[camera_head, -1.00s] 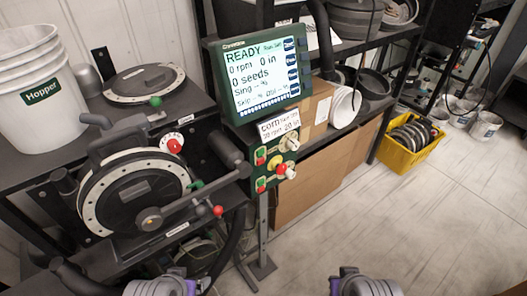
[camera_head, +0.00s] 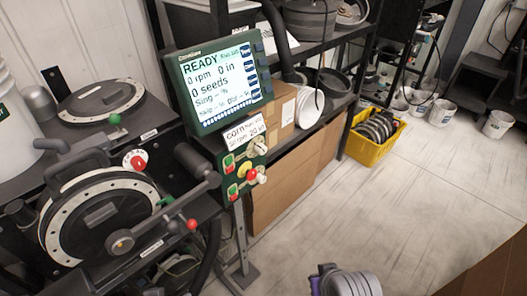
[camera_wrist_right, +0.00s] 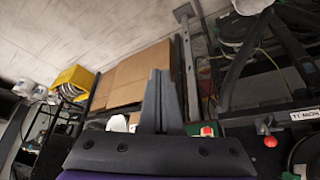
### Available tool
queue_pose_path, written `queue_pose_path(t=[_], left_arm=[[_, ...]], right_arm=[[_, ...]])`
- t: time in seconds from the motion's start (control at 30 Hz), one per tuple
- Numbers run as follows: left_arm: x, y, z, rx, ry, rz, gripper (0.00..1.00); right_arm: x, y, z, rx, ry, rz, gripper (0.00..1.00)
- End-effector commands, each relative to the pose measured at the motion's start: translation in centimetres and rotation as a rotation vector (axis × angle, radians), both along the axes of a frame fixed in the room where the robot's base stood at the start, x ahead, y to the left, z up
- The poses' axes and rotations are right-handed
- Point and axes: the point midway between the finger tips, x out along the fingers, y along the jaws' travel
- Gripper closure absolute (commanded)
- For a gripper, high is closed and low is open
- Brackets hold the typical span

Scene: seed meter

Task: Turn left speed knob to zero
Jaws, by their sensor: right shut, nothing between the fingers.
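The green control box (camera_head: 245,170) hangs below the display (camera_head: 222,85), left of centre in the head view. Its face carries a pale upper knob (camera_head: 260,147), a pale lower knob (camera_head: 262,178) and red and green buttons. I cannot tell which knob is the left speed knob, nor read any scale. My right gripper (camera_wrist_right: 161,75) is shut and empty in the right wrist view, apart from the panel. In the head view only part of my right arm shows at the bottom edge. My left gripper is out of view.
The seed meter (camera_head: 105,215) with its round disc and red-tipped lever stands left of the box. A white dial (camera_head: 135,160) with a red knob sits above it. Cardboard boxes (camera_head: 290,180) and a yellow crate (camera_head: 372,145) stand right.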

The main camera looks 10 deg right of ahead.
Motion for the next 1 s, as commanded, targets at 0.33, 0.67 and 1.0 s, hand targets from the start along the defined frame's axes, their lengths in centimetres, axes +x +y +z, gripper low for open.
queue_pose_path(t=[0.33, 0.67, 1.0], left_arm=[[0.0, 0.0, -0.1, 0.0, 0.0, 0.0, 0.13], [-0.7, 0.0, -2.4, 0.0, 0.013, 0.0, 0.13], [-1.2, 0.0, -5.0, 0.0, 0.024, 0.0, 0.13]], right_arm=[[0.1, 0.1, 0.0, 0.01, 0.0, -0.008, 0.86], [6.7, 5.4, 1.3, 0.717, 0.069, -0.56, 0.3], [19.9, 5.3, 8.5, 1.834, 0.434, -1.261, 0.3]])
